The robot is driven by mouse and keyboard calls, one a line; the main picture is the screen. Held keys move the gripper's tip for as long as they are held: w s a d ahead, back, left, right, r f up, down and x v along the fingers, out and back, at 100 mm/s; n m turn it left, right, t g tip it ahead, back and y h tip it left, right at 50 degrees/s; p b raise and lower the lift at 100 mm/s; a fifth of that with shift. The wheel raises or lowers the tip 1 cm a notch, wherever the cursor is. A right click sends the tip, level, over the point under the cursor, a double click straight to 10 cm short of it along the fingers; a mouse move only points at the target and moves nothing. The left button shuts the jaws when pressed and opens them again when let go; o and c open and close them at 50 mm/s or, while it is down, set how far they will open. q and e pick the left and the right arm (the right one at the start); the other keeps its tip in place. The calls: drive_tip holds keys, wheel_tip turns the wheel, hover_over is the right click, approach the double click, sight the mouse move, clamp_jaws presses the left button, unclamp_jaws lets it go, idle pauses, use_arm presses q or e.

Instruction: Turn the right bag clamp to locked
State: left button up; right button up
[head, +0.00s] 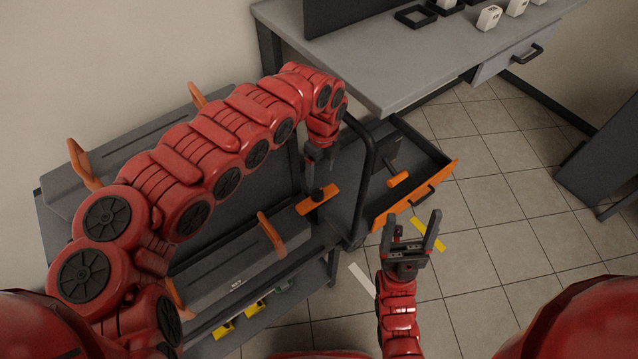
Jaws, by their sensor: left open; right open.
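Two orange parts that look like clamp levers show by the dark cart. One orange lever (317,199) with a dark knob lies at the cart's left side, just below my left gripper. The other orange lever (398,180), with a dark bracket, is farther right inside the cart's tray; I cannot tell for sure which is the right bag clamp. My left gripper (319,175) points down, open, above the left lever; contact cannot be made out. My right gripper (413,229) is open and empty, fingers pointing up in the picture, in front of the cart.
The cart's tray has an orange front edge (425,191) and an upright dark frame (366,180) between the two levers. A shelf with long grey cases (225,270) stands on the left. A grey workbench (385,65) is behind.

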use_arm(q)
wheel_tip(320, 180, up, 9)
drive_tip(key=shift+w+d+f, duration=0.2)
idle(0.5)
